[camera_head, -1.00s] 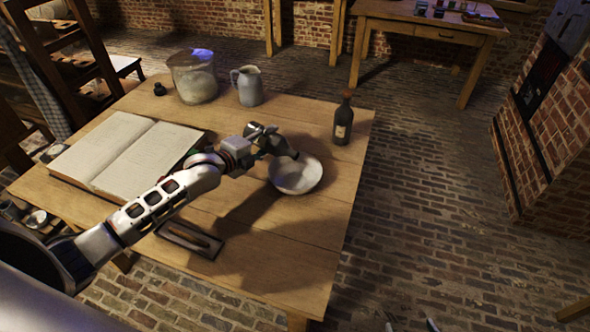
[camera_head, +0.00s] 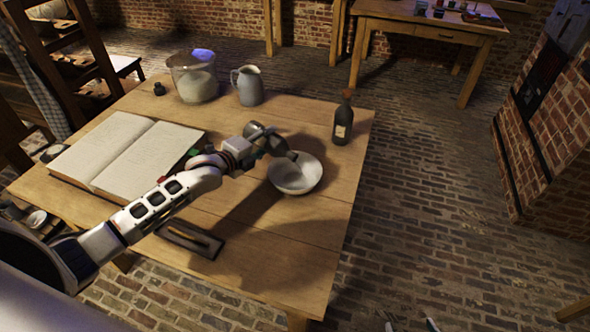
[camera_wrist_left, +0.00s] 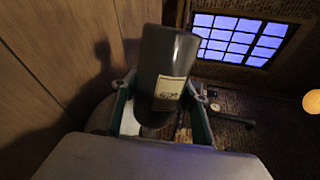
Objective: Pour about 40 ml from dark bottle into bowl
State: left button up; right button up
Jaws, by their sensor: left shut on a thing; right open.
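My left gripper (camera_head: 262,143) is shut on a dark bottle with a pale label; the bottle (camera_wrist_left: 168,62) fills the middle of the left wrist view between the two fingers. In the head view this bottle is tipped over, partly hidden by the gripper, with its neck end at the upper left rim of the white bowl (camera_head: 298,180). The bowl sits on the table. I cannot tell whether liquid is flowing or how much is in the bowl. A second dark bottle (camera_head: 342,122) stands upright behind the bowl. My right gripper (camera_head: 410,326) is open and empty at the bottom edge, off the table.
The wooden table (camera_head: 285,255) also bears an open book (camera_head: 125,155), a glass jar (camera_head: 194,80), a grey jug (camera_head: 249,87), a small dark object (camera_head: 159,89) and a dark tray (camera_head: 190,240). The table's front right part is clear.

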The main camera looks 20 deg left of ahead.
pick_arm(q)
jog(key=shift+w+a+r, duration=0.2)
jog(key=shift+w+a, duration=0.2)
jog(key=shift+a, duration=0.2)
jog(key=shift+a, duration=0.3)
jog(key=shift+a, duration=0.1)
dwell(0.8)
